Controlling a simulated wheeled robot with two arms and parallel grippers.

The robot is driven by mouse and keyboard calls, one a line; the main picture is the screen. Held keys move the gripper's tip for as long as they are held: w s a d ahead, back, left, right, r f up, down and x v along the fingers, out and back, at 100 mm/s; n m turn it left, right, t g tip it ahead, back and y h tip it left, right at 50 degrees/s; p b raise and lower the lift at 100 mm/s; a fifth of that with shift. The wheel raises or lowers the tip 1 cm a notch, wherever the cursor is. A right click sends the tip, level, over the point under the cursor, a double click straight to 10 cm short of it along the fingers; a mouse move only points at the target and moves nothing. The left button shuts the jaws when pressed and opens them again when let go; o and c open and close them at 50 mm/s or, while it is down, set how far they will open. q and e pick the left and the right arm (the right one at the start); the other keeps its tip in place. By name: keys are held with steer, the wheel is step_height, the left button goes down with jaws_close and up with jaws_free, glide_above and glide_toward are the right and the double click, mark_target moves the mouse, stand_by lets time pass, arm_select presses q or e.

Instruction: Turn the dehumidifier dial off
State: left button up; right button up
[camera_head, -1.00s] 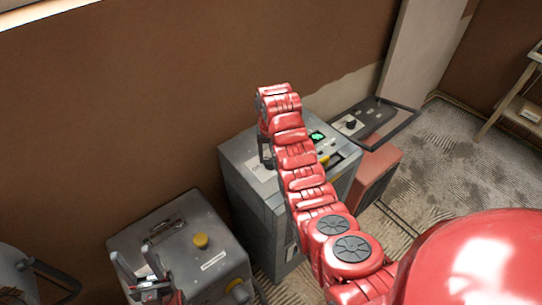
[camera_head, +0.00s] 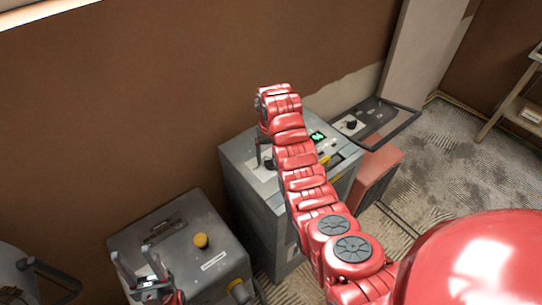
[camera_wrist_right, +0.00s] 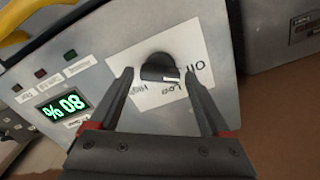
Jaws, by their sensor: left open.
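The dehumidifier (camera_head: 240,155) is a grey cabinet against the wall. Its black dial (camera_wrist_right: 158,67) sits on a white label (camera_wrist_right: 128,58) with the words Off, Low and High, seen upside down in the wrist view. The dial's white mark lies at its lower right, nearest Low. My right gripper (camera_wrist_right: 159,76) is open, with one fingertip on each side of the dial and visible gaps to it. In the head view my right gripper (camera_head: 265,152) hangs over the panel, partly hidden by its arm. My left gripper (camera_head: 133,262) is open and empty at the lower left.
A grey box with a yellow button (camera_head: 201,241) stands by my left gripper. A red unit (camera_head: 377,172) and a dark handled panel (camera_head: 378,120) are right of the dehumidifier.

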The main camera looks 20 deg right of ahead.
steer(key=shift+o, duration=0.2)
steer(key=shift+r, duration=0.1)
step_height(320, 180, up, 17)
steer(key=p, duration=1)
